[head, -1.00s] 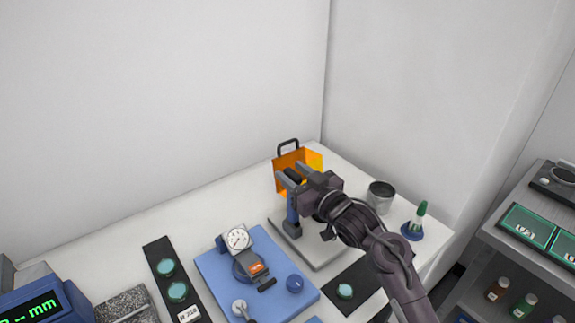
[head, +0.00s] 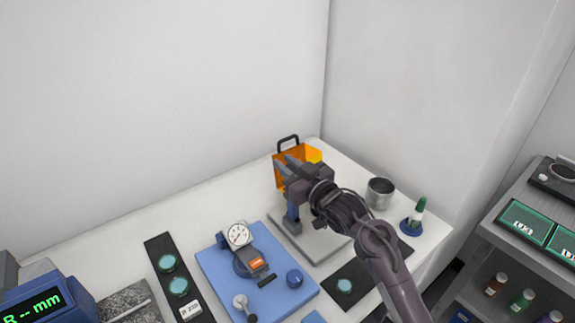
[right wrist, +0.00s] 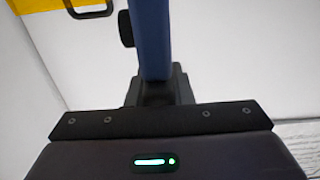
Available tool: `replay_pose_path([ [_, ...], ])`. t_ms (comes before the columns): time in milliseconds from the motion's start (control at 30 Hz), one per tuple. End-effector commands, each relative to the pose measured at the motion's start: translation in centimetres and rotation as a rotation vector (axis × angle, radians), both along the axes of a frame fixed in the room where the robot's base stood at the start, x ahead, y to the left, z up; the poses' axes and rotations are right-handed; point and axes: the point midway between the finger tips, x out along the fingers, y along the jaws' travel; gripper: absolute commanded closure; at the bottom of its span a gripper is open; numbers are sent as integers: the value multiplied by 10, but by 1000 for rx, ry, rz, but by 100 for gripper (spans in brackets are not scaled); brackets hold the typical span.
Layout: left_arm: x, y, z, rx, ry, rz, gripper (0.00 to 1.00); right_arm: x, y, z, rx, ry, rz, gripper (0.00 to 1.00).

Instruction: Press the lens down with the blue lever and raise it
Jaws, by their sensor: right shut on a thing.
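The interferometer has a blue column (head: 292,213) on a grey base plate (head: 322,247), with an orange screen (head: 313,154) behind. My right gripper (head: 285,166) is at the top of this column and covers its head. It is shut, but its jaws hide what they hold; by its place this is likely the blue lever, whose shape I cannot make out. The right wrist view shows the blue column (right wrist: 152,40) beyond my gripper, with a black knob beside it. No lens shows under the column; that spot is partly covered. My left gripper is not in view.
A blue plate with a dial gauge (head: 239,235) lies to the left. Dark strips with teal discs (head: 344,286) flank it. The back left of the table is clear.

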Motion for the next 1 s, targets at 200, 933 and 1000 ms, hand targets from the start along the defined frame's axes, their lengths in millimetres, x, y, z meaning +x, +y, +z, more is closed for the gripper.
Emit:
replay_pose_path([
  [200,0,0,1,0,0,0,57,1,-2,0,8,6,-1,100],
  [933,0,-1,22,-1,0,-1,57,42,-61,-13,378,252,-1,100],
  [1000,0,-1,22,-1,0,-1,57,45,-67,-17,411,276,-1,100],
])
